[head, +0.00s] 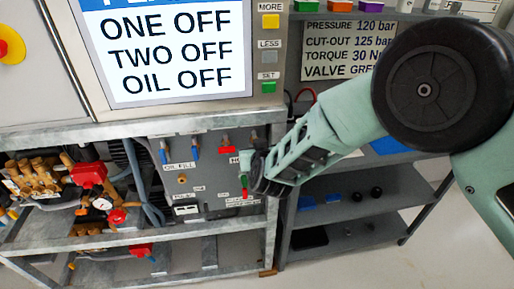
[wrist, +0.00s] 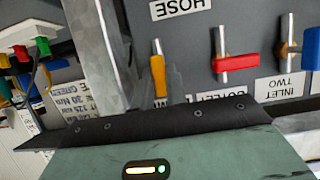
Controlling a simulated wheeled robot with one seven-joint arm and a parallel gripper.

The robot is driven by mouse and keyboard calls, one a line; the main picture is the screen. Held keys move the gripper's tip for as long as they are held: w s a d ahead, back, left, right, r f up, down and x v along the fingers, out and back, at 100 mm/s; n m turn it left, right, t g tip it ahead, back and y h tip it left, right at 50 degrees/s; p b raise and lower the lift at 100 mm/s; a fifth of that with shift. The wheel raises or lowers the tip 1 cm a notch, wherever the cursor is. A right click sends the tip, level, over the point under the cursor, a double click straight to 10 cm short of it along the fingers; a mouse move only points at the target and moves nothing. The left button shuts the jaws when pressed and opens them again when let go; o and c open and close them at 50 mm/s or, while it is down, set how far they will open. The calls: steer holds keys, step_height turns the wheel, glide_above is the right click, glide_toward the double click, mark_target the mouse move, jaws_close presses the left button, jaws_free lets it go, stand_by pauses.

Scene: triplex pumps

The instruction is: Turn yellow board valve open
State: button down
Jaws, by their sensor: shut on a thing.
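The yellow board valve handle (wrist: 158,76) shows in the wrist view, which sees the board upside down. It is a narrow lever on a brass stem by the HOSE label (wrist: 182,7), running toward my gripper. In the head view my gripper (head: 252,172) is at the right end of the valve board and covers this valve. My gripper is shut on the yellow handle; its black guard hides most of the contact in the wrist view. How far the handle is turned is hard to tell.
A red valve handle (wrist: 235,63) and a blue one (wrist: 311,48) sit beside the yellow handle. A screen (head: 170,50) is above the board. Grey shelves (head: 350,210) with small parts stand at right. Brass pumps (head: 40,178) and hoses fill the left.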

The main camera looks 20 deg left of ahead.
steer(key=shift+f, duration=0.1)
steer(key=c, duration=1.4)
jaws_free()
steer(key=shift+c, duration=0.2)
steer(key=shift+s, duration=0.1)
steer(key=b+v, duration=0.2)
steer(key=v, duration=1.5)
steer(key=shift+b, duration=0.4)
steer(key=shift+d, duration=0.15)
